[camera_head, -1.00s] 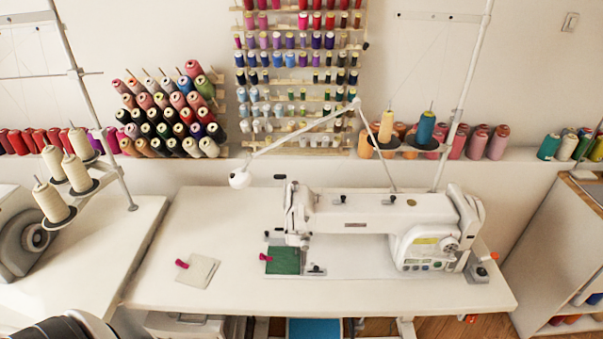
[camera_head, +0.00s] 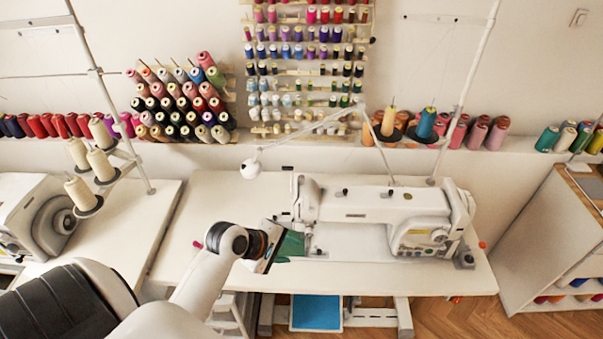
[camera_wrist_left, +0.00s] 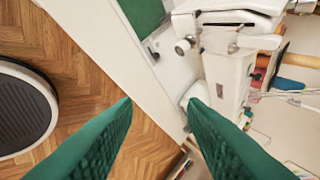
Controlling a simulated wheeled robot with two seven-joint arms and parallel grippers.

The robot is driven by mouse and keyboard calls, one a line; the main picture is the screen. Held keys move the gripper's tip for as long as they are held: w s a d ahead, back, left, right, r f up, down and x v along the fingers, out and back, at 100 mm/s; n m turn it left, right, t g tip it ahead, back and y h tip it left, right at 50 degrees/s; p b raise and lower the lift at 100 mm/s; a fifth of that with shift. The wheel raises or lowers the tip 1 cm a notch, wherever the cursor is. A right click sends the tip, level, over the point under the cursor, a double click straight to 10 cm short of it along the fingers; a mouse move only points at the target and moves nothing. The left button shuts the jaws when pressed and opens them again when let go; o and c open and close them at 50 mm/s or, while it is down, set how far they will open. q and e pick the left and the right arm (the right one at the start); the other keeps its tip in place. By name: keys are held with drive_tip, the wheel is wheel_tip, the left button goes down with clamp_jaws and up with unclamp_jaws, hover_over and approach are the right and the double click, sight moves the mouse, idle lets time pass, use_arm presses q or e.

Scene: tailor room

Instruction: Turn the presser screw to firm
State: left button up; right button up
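The white sewing machine (camera_head: 365,204) stands on the white table. Its head end (camera_head: 306,200) is at the left, and I cannot single out the presser screw there in the head view. In the left wrist view a small silver knob (camera_wrist_left: 183,46) sticks out of the white machine head (camera_wrist_left: 228,20); I cannot tell if it is the presser screw. My left gripper (camera_head: 266,250) is in front of and left of the machine head. Its green fingers (camera_wrist_left: 160,102) are spread apart with nothing between them. My right gripper is not in view.
A pink clip (camera_head: 197,245) is on the table at left. A thin white lamp arm (camera_head: 300,132) hangs above the machine.

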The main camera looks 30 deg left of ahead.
use_arm(q)
drive_tip(key=w+a+r+n+t, duration=0.35)
drive_tip(key=w+a+n, duration=0.25)
drive_tip(key=n, duration=0.2)
drive_tip(key=n+t, duration=0.2)
drive_tip(key=n, duration=0.6)
approach(300, 178)
drive_tip(key=p+x, duration=0.1)
drive_tip(key=x, duration=0.9)
drive_tip(key=shift+w+f, duration=0.1)
drive_tip(key=shift+w, duration=0.2)
clamp_jaws()
